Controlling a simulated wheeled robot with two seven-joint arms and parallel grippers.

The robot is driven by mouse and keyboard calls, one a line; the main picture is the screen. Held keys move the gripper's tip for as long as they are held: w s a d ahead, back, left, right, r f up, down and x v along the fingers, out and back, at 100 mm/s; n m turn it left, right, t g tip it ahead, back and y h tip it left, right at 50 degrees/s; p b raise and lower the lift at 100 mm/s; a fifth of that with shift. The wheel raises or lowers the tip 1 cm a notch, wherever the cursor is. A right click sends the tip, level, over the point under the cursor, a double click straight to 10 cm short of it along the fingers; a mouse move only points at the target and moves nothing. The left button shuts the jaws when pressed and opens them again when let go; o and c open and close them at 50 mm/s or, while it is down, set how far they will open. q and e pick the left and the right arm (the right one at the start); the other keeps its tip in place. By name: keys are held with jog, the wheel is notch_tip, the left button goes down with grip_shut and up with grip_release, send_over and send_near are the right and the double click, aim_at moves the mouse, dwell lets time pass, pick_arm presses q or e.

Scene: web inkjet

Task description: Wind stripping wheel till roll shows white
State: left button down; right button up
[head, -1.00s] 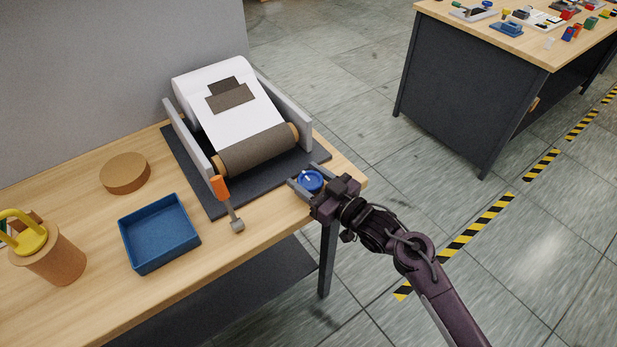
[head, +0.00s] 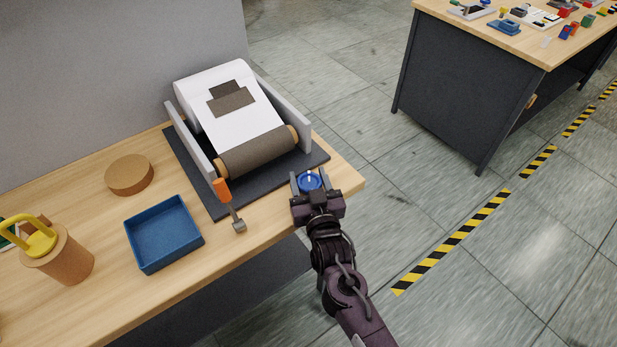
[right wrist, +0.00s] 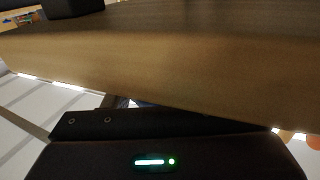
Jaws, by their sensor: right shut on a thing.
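The roll machine stands on a dark base (head: 190,170) on the wooden table, between two grey side plates (head: 279,118). A white sheet (head: 243,128) with dark brown patches (head: 231,101) runs down to a front roll (head: 256,152), whose visible surface is dark brown. The blue stripping wheel (head: 309,181) is at the front right, by the table's edge. My right gripper (head: 309,184) is shut on the wheel, with a finger on each side of it. In the right wrist view the table edge (right wrist: 160,75) fills the middle and the wheel is hidden. My left gripper is not in view.
An orange-handled tool (head: 229,202) lies left of my right gripper. A blue tray (head: 164,234), a round brown disc (head: 129,175) and a brown cup (head: 66,262) with a yellow-handled thing stand further left. A second table (head: 480,90) stands at the back right.

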jog(key=shift+m+h, duration=0.3)
jog(key=shift+h, duration=0.2)
jog(key=o, duration=1)
jog(key=shift+c, duration=0.2)
jog(key=s+d, duration=0.1)
jog(key=s, duration=0.6)
jog(key=shift+s+d+b, duration=0.25)
jog(key=shift+s+b, duration=0.1)
